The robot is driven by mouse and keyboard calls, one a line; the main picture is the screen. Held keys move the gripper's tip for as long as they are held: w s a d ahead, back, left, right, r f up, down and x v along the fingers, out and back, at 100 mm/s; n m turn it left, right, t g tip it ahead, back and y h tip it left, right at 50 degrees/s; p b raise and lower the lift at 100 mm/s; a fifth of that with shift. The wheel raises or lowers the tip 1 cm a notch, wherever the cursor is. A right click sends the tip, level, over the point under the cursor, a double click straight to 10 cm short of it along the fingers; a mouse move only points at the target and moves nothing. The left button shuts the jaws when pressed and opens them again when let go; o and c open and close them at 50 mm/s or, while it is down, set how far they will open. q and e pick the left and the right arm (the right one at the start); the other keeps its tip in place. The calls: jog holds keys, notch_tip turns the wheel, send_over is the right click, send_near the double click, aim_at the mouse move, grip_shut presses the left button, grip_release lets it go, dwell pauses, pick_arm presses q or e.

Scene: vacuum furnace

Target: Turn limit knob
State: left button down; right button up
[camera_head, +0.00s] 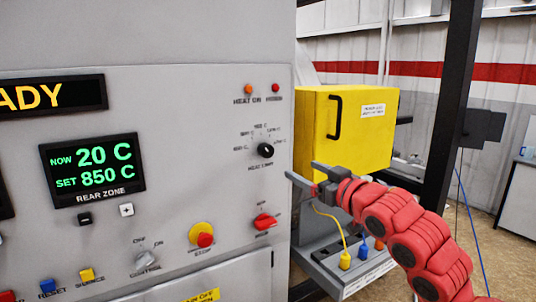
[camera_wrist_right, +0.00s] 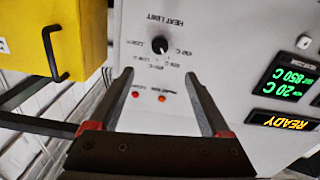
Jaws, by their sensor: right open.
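The heat limit knob (camera_head: 265,150) is a small round black knob with a light pointer mark, on the right part of the grey panel. Temperature labels ring it, too small to read surely. It also shows in the right wrist view (camera_wrist_right: 159,45), upside down, just beyond and between the fingertips. My right gripper (camera_head: 301,170) is open and empty, below and to the right of the knob in the head view. Its two fingers (camera_wrist_right: 158,74) point toward the panel in the wrist view and are apart from the knob. My left gripper is not in view.
Two indicator lamps (camera_head: 262,88) sit above the knob. A red switch (camera_head: 264,221) and a yellow-and-red stop button (camera_head: 202,235) are below. A yellow box (camera_head: 345,130) with a black handle stands right of the panel. Plugs with cables (camera_head: 345,260) sit under my right arm.

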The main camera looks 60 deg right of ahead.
aim_at(269, 152)
jog(key=p+x, duration=0.6)
jog(key=x, duration=1)
jog(key=shift+w+d+r, duration=0.1)
jog(key=shift+w+r, duration=0.05)
jog(key=shift+w+d+p, duration=0.25)
jog(key=shift+w+p, duration=0.15)
jog(key=shift+w, duration=0.1)
grip_shut()
